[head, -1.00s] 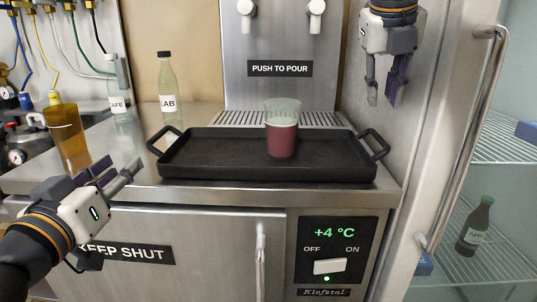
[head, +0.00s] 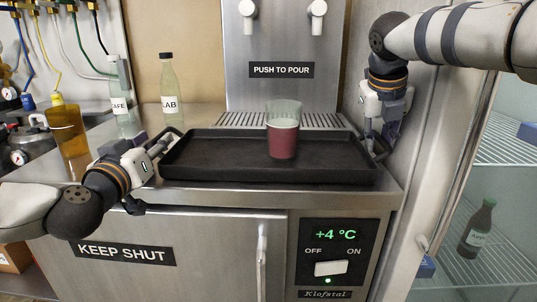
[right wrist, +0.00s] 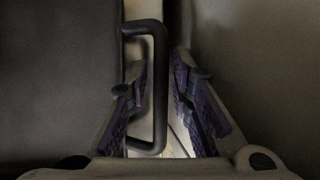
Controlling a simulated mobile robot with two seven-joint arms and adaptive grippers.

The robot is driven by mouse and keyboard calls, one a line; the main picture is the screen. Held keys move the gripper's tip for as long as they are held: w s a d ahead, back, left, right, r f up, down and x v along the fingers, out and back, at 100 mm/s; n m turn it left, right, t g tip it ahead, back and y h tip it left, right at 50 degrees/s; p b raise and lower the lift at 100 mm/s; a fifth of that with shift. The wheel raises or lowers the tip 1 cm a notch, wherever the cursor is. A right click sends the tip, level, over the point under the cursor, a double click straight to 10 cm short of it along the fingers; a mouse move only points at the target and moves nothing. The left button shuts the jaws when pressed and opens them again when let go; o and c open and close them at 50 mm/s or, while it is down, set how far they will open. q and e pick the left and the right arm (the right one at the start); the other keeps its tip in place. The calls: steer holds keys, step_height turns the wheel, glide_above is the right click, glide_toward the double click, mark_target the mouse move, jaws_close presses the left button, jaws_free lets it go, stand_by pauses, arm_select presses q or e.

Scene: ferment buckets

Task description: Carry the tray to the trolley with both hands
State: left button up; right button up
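The black tray (head: 215,158) lies on the steel counter, with a clear cup of dark red drink (head: 282,143) standing upright on it, right of centre. My left gripper (head: 164,146) is at the tray's left handle; its fingers overlap the handle, and their gap cannot be made out. My right gripper (head: 376,143) points down at the right handle. In the right wrist view the right gripper (right wrist: 160,95) is open, with the handle (right wrist: 160,90) between its fingers. One finger is on the tray side, the other outside with a gap. No trolley is in view.
A LAB bottle (head: 169,95), another labelled bottle (head: 122,105) and an amber jug (head: 68,130) stand on the counter at left. The tap panel (head: 280,40) rises behind the tray. A glass-door fridge with a steel handle (head: 465,170) is close on the right.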

arm_select(q)
steer(key=c, duration=0.4)
arm_select(e)
steer(key=c, duration=0.4)
arm_select(q)
jaws_close()
arm_select(e)
steer(key=shift+d, duration=0.1)
jaws_close()
arm_select(q)
steer(key=shift+a, duration=0.1)
arm_select(e)
steer(key=shift+r, duration=0.15)
